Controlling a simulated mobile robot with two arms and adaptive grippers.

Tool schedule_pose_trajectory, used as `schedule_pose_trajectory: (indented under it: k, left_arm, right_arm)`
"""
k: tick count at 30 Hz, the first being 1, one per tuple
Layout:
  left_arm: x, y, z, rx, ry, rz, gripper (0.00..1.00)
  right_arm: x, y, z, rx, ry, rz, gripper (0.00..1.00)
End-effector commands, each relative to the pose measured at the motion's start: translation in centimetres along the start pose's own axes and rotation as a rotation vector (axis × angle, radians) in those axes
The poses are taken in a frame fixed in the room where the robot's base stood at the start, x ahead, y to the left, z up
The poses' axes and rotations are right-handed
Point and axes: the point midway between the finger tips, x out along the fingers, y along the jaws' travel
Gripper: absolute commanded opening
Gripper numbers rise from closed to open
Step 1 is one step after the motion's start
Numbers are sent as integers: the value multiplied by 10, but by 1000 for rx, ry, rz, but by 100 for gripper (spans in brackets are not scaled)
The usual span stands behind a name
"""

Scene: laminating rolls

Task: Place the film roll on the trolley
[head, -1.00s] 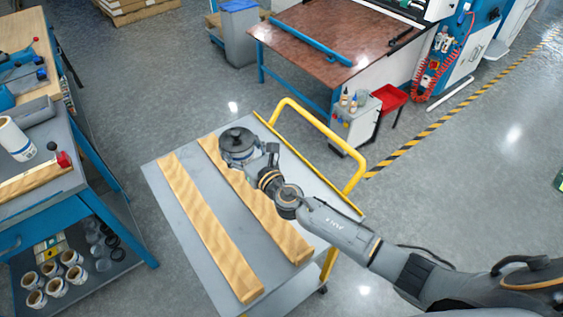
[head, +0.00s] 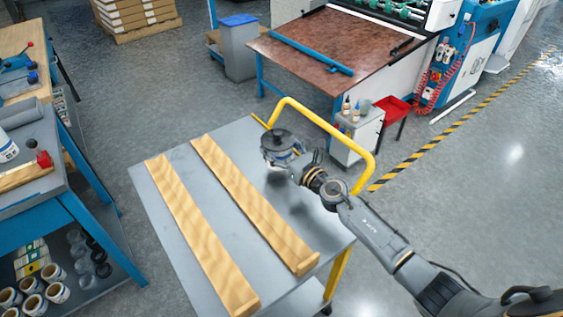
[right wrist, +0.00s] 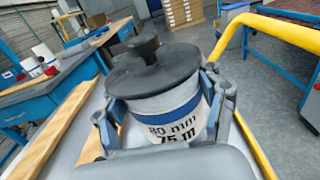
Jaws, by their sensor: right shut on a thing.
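The film roll (head: 278,147) is a pale roll with a black disc and knob on top; in the right wrist view the roll (right wrist: 172,108) shows a blue band and the print "80 mm 75 m". My right gripper (head: 290,158) is shut on its sides and holds it roughly upright. The trolley (head: 210,205) has a grey top with two wooden rails and a yellow handle. The roll appears above the trolley's far right part, between the right rail and the handle, with dark shadows on the top below. My left gripper is not in view.
The left wooden rail (head: 200,235) and right wooden rail (head: 250,205) run along the trolley top. The yellow handle (head: 330,127) rises close to my right gripper. A blue workbench (head: 60,215) stands at the left, with several rolls on its lower shelf. Beyond the handle stands a small white cabinet (head: 357,140).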

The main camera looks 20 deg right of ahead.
Motion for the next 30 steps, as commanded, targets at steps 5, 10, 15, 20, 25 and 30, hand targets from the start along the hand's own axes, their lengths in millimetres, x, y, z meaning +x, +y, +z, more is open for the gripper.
schedule_pose_trajectory:
  k: [5, 10, 15, 20, 25, 30]
  left_arm:
    - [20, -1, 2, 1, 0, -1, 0]
    - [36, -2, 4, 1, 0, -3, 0]
    - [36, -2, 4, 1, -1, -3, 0]
    - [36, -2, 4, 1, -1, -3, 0]
    - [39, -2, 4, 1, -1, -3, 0]
    - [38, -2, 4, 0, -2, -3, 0]
  right_arm:
    - [-1, -10, -17, 1, -2, -2, 34]
    - [0, -9, -38, 4, -2, -2, 34]
    - [0, -9, -39, 1, -2, -1, 34]
    - [0, -9, -39, 0, -2, -1, 34]
    - [-1, -9, -43, 0, -1, -1, 74]
    - [-1, -9, -42, 0, -1, -1, 93]
